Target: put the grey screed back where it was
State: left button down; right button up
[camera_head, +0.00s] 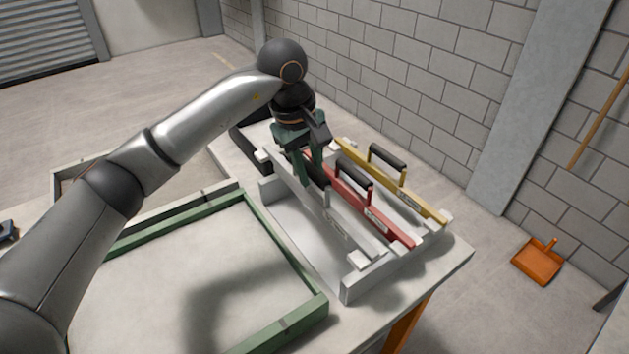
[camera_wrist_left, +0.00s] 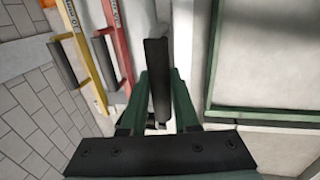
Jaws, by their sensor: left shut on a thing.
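The grey screed (camera_head: 345,232) is a long bar with a black handle. It lies along the left side of the pale rack (camera_head: 362,283), parallel to the red screed (camera_head: 350,200) and yellow screed (camera_head: 415,198). My left gripper (camera_head: 314,184) is shut on the grey screed's black handle. In the left wrist view the handle (camera_wrist_left: 158,70) stands between the green fingers of my left gripper (camera_wrist_left: 162,85). The grey screed's near end is at the rack's front rail; I cannot tell whether it touches the rail. Its far end is partly hidden by the gripper.
A green-framed sandbed (camera_head: 308,306) lies left of the rack on the pale table (camera_head: 447,262). A block wall (camera_head: 430,75) runs behind the rack to the right. An orange dustpan (camera_head: 538,262) is on the floor at right.

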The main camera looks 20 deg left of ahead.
aim_at(311, 188)
pick_arm(q)
jog(key=shift+w+d+f, duration=0.15)
jog(key=shift+w+f, duration=0.3)
jog(key=shift+f, duration=0.05)
jog(key=f, duration=0.3)
jog(key=shift+w+f+p, duration=0.2)
jog(key=shift+f+p, duration=0.05)
jog(key=shift+p, duration=0.05)
jog(key=shift+f+b, duration=0.55)
jog(key=shift+f, duration=0.1)
jog(key=c, duration=0.7)
grip_release()
jog(key=shift+o, duration=0.2)
